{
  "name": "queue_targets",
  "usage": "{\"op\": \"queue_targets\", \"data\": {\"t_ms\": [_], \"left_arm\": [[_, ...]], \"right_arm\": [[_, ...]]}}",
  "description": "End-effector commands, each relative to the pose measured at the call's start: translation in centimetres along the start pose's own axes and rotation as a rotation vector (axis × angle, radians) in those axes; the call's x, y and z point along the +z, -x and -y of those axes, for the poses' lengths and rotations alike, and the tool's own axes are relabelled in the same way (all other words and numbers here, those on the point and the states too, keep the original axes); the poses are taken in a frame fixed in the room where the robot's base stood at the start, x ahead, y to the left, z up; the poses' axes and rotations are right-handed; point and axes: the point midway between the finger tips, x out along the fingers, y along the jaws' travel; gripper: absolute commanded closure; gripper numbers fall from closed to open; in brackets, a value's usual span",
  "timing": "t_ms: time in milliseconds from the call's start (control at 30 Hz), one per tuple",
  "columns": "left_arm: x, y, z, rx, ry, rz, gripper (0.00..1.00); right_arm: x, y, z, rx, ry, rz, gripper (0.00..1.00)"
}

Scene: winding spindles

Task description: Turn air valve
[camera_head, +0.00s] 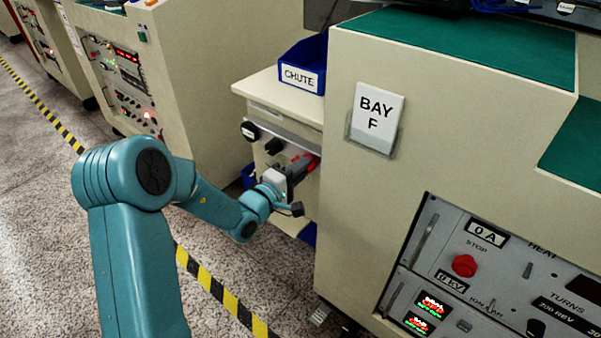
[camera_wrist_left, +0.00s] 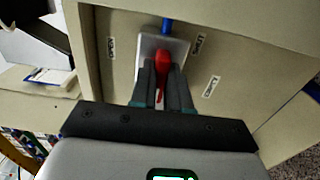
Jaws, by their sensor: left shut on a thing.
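The air valve shows as a red handle (camera_wrist_left: 162,68) in the left wrist view, on a grey block with a blue tube running up from it. In the head view the red part (camera_head: 312,162) shows at the front of the cream cabinet, partly hidden by my gripper. My left gripper (camera_head: 298,170) reaches the cabinet front there. In the left wrist view my left gripper (camera_wrist_left: 162,85) has its two dark fingers on either side of the red handle, shut on it. My right gripper is in neither view.
A blue bin labelled CHUTE (camera_head: 303,66) stands on the cabinet top. The large BAY F machine (camera_head: 440,110) stands close on the right, with a red stop button (camera_head: 464,265) on its panel. Small labels (camera_wrist_left: 211,87) flank the valve. Striped tape (camera_head: 215,288) crosses the open floor.

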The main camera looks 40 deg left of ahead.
Motion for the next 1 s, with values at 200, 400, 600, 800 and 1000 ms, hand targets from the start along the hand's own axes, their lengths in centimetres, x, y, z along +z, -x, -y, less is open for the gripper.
{"op": "queue_targets", "data": {"t_ms": [200, 400, 600, 800, 1000], "left_arm": [[0.02, 0.0, 0.04, -0.001, -0.02, 0.0, 1.0], [0.01, 0.0, 0.03, -0.001, -0.022, 0.0, 1.0], [0.01, 0.0, 0.03, -0.001, -0.022, 0.0, 0.61], [0.0, 0.0, 0.02, -0.001, -0.02, 0.0, 0.58], [-0.08, 0.72, -0.03, -0.001, -0.02, -0.002, 0.58]], "right_arm": [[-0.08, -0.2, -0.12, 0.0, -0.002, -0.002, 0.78], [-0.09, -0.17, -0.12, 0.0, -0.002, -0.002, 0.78], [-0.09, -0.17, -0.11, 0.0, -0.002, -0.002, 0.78], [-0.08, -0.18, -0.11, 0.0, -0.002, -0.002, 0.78], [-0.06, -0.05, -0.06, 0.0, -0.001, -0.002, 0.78]]}}
